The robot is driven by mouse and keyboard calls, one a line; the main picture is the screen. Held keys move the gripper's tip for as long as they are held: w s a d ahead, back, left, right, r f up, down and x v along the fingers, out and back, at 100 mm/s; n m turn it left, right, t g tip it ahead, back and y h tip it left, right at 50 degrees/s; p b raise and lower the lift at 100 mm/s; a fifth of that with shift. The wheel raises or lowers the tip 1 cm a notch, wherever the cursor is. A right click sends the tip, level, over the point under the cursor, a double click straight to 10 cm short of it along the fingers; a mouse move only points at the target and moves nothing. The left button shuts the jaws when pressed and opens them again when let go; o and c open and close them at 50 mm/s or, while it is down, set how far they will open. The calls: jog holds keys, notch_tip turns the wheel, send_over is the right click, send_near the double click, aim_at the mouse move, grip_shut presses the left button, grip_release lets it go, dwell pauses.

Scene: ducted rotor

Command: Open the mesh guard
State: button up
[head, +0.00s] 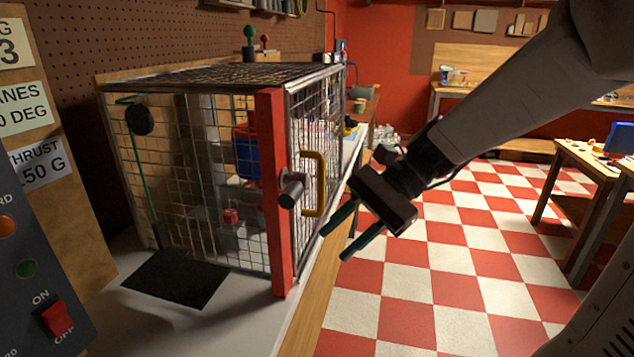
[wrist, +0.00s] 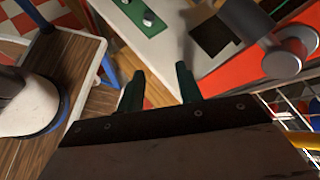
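The mesh guard (head: 190,190) is a wire cage on the bench, with a red corner post (head: 272,230). Its right-hand mesh panel carries a yellow handle (head: 320,183) and sits against the post, looking closed. A grey cylindrical knob (head: 292,192) sticks out at the post beside the handle. In the wrist view the knob (wrist: 284,58) is at upper right and the yellow handle (wrist: 305,140) at the right edge, partly cut off. My gripper (head: 333,247) is open and empty, right of and below the handle in the head view, apart from it.
A control panel with a red switch (head: 56,318) stands at the near left. A black mat (head: 176,278) lies on the bench (head: 120,312) before the cage. The checkered floor (head: 450,270) to the right is clear; a wooden table (head: 600,165) stands at far right.

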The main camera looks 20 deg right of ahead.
aim_at(320, 208)
jog(key=w+d+m+t+y, duration=0.3)
jog(key=w+d+m+t, duration=0.15)
jog(key=w+m, duration=0.2)
jog(key=w+d+m+t+y, duration=0.2)
jog(key=w+d+m+t, duration=0.25)
jog(key=w, duration=0.35)
jog(key=shift+g, duration=0.3)
jog(key=x, duration=0.7)
jog(key=shift+w+r, duration=0.1)
jog(key=shift+d, duration=0.1)
jog(key=shift+c, duration=0.3)
grip_shut()
